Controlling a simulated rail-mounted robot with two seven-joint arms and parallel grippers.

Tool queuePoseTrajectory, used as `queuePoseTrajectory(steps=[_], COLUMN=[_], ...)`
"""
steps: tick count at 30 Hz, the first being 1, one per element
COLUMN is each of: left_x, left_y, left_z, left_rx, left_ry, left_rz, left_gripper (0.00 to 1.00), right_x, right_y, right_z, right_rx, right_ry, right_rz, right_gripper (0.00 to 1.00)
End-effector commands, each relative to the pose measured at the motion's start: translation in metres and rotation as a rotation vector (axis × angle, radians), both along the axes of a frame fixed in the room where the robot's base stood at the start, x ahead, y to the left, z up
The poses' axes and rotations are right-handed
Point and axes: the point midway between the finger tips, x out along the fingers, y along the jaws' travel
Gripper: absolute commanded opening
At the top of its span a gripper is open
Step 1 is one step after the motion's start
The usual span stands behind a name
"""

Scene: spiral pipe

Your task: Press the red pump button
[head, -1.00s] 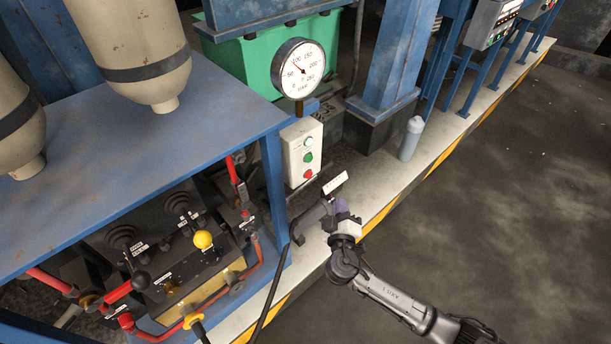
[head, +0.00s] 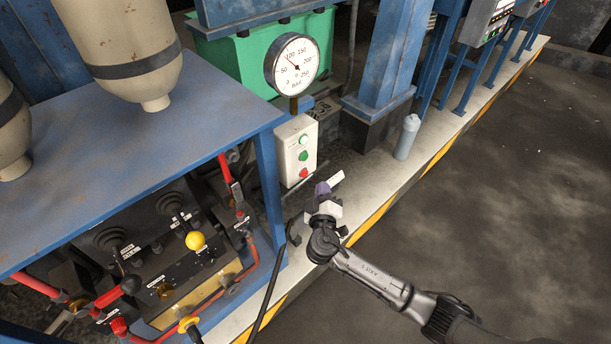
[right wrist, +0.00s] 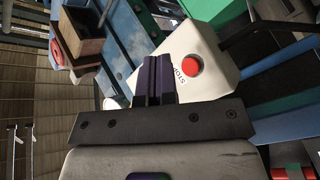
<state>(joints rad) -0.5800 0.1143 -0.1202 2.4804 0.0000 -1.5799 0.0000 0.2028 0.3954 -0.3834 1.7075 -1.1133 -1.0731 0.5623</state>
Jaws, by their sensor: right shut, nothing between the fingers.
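The white button box (head: 296,150) stands below the gauge in the head view. It carries a white button (head: 303,140) at the top, a green button (head: 303,156) in the middle and the red button (head: 304,173) at the bottom. In the right wrist view the red button (right wrist: 192,66) sits beside the word STOP on the white box (right wrist: 205,48). My right gripper (head: 323,187) is shut and empty, just below and right of the red button. Its purple fingers (right wrist: 157,78) lie together left of the button, apart from it in the picture. My left gripper is not in view.
A pressure gauge (head: 293,62) rises above the box. A blue table frame (head: 263,180) with valves and hoses is at the left. A blue post (head: 385,60) and a grey cylinder (head: 407,137) stand at the right. The dark floor (head: 500,190) is clear.

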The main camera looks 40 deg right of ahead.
Motion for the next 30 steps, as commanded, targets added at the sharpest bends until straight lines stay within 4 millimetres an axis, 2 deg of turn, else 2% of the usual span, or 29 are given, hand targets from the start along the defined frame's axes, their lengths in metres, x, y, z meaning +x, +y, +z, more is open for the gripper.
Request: queuePoseTrajectory(steps=[6,12,30], left_x=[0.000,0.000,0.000], left_y=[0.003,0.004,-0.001], left_z=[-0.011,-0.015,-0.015], left_rx=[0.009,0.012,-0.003], left_ry=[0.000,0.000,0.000], left_rz=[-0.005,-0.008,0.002], left_gripper=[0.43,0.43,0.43], right_x=[0.020,0.029,0.031], right_y=[0.003,0.004,0.004], right_z=[-0.002,-0.001,0.000], right_rx=[0.000,-0.001,-0.001], right_ry=[-0.002,0.000,0.001], right_rz=[0.000,-0.001,0.000], right_gripper=[0.00,0.00,0.00])
